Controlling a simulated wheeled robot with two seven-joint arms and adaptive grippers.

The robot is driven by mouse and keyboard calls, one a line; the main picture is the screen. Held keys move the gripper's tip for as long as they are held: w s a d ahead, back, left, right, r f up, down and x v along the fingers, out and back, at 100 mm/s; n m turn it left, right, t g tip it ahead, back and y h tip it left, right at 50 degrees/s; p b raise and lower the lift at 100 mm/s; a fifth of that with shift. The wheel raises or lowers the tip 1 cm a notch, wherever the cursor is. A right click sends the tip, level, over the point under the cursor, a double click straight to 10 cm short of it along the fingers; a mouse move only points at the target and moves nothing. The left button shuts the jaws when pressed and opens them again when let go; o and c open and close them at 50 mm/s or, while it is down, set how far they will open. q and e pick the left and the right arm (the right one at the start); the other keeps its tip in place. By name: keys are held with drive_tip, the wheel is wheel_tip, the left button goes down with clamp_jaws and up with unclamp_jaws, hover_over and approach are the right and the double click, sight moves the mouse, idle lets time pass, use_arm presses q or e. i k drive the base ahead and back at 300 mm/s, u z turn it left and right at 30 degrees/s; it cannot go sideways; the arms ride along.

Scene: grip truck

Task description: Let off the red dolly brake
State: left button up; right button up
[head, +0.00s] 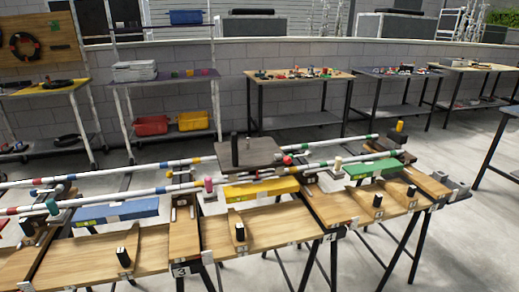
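A flat grey-brown dolly platform (262,153) with upright black posts sits across the white striped rails on the near wooden bench. A small red part (287,160) shows at the platform's front right corner, beside green and white parts. It is too small to tell whether it is the brake lever or how it is set. Neither of my grippers is in view.
The near bench (270,228) carries a blue block (115,211), a yellow block (262,189), a green block (374,169) and several black knobs. Striped rails (120,196) run along it. Cluttered tables (300,75) and a shelf with red (150,125) and yellow bins (192,121) stand behind.

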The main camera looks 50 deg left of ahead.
sight(288, 160)
drive_tip(key=u, duration=0.75)
drive_tip(key=i, duration=0.8)
drive_tip(key=u, duration=0.85)
